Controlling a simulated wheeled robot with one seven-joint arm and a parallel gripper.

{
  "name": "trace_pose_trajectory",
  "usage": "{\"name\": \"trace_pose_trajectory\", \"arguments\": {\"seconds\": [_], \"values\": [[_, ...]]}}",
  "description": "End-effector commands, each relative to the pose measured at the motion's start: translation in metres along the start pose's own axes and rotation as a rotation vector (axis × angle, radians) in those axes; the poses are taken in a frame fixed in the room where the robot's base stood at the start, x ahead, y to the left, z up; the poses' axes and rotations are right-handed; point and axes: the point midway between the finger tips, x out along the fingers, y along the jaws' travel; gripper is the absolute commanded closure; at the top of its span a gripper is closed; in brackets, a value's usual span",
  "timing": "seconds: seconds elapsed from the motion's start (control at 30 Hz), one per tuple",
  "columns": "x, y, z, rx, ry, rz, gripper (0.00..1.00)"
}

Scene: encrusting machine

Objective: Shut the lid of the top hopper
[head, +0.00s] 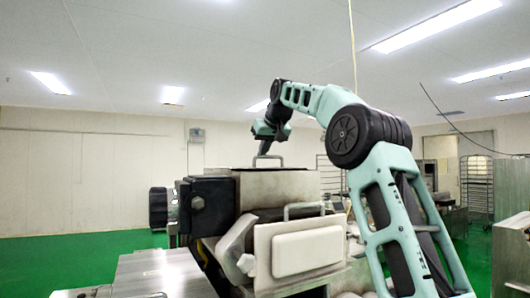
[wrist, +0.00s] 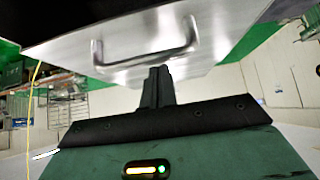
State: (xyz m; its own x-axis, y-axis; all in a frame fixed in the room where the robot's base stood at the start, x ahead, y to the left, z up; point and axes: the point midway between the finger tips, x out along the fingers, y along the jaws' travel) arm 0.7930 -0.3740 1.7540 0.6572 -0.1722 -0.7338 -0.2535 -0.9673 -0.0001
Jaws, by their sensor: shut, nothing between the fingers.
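The top hopper (head: 280,188) is a grey metal box on top of the machine. Its metal lid (wrist: 190,65) fills the upper part of the wrist view and carries a bent bar handle (wrist: 145,62). The handle also shows in the head view (head: 268,158), standing above the hopper's top. The lid looks flat or nearly flat on the hopper, but I cannot tell whether a gap is left. My gripper (wrist: 158,70) is shut and empty, its fingertips close to the handle. In the head view it hangs just above the lid; contact cannot be told.
A black box (head: 207,205) sits at the hopper's left side. A white-faced block (head: 306,251) and another bar handle (head: 303,207) are at the machine's front. Metal racks (head: 477,185) stand at the back right. Green floor (head: 80,262) is open on the left.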

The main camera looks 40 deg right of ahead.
Motion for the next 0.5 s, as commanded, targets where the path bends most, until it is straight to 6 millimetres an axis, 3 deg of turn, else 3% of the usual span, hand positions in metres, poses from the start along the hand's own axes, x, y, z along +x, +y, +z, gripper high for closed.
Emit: {"name": "trace_pose_trajectory", "arguments": {"seconds": [0.5], "values": [[-0.0072, -0.0006, 0.0104, 0.000, 0.001, 0.000, 1.00]]}}
